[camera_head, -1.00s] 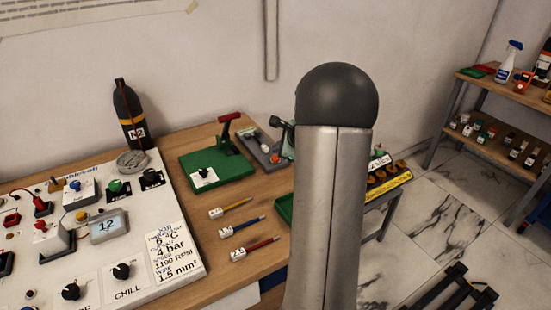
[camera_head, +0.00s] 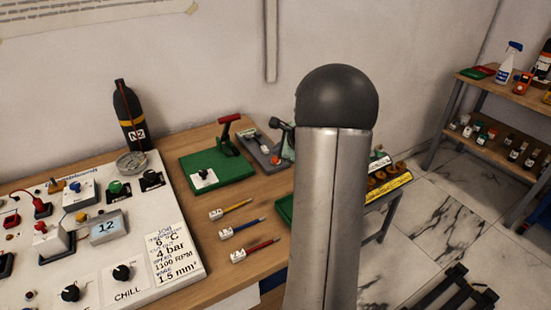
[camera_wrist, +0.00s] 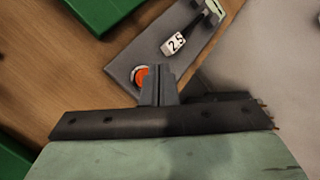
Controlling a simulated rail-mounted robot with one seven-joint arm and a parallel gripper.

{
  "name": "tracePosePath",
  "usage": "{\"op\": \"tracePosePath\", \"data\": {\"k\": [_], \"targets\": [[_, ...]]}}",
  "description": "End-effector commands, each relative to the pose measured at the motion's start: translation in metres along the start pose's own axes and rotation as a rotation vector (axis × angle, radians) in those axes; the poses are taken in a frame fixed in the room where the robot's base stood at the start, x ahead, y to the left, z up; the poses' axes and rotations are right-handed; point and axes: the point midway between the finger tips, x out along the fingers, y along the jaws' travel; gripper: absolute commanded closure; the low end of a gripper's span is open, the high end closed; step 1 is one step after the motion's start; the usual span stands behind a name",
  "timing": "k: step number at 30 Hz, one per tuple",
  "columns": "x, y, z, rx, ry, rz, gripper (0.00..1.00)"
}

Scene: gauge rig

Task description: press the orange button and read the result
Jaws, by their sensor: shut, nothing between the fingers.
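The orange button (camera_wrist: 142,76) is a round cap with a pale ring on a grey plate (camera_wrist: 190,45) in the wrist view. My gripper (camera_wrist: 158,72) is shut and empty, with its fingertips right beside the button and partly covering its right edge. I cannot tell whether the tips touch the button. A white tag reading 2.5 (camera_wrist: 174,42) lies farther up the same plate.
A green stand (camera_head: 218,172) with a red lever is left of the grey plate. Several numbered pens (camera_head: 236,209) lie on the wooden bench. A white panel (camera_head: 190,262) with knobs and a display reading 12 (camera_head: 105,227) fills the left. A gas bottle (camera_head: 130,115) stands behind.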

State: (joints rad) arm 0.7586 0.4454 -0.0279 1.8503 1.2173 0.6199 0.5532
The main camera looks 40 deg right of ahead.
Motion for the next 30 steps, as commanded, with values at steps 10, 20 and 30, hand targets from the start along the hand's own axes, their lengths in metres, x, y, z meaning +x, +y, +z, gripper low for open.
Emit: {"op": "tracePosePath", "data": {"k": [10,20,30], "targets": [[0.0,0.0,0.0,0.0,0.0,0.0,1.0],[0.0006,0.0004,-0.0004,0.0,0.0,0.0,1.0],[0.0067,0.0048,-0.0046,0.0,0.0,0.0,1.0]]}}
